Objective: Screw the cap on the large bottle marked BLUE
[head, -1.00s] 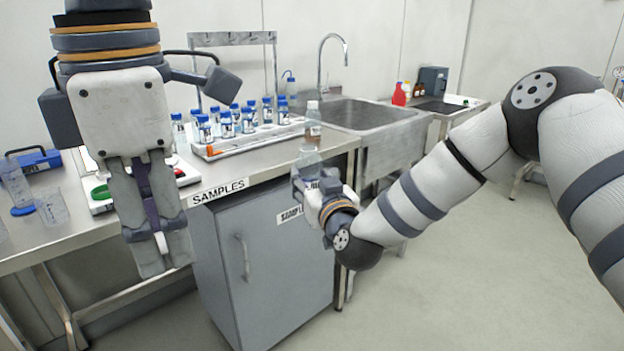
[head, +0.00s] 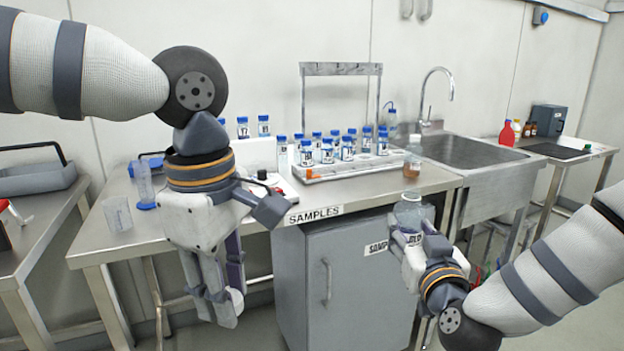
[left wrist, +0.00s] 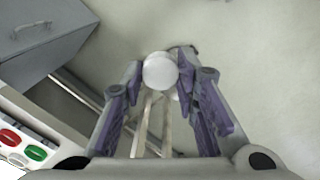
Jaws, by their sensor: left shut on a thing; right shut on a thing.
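My left gripper (head: 228,305) hangs fingers down in front of the bench. It is shut on a round white cap (left wrist: 160,71), seen between the fingertips in the left wrist view. The cap also shows in the head view (head: 237,301). My right gripper (head: 410,235) is shut on a large clear bottle (head: 409,210), held roughly upright in front of the bench's right end. Part of a label on the bottle shows letters like BLU. The fingers hide its lower part. The cap is well to the left of the bottle and lower, apart from it.
The bench (head: 370,195) marked SAMPLES carries a rack (head: 350,169) of blue-capped bottles. A bottle with amber liquid (head: 412,162) stands behind the held bottle. A sink (head: 470,150) is at right. A beaker (head: 117,214) stands at left. A grey cabinet (head: 345,290) is below.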

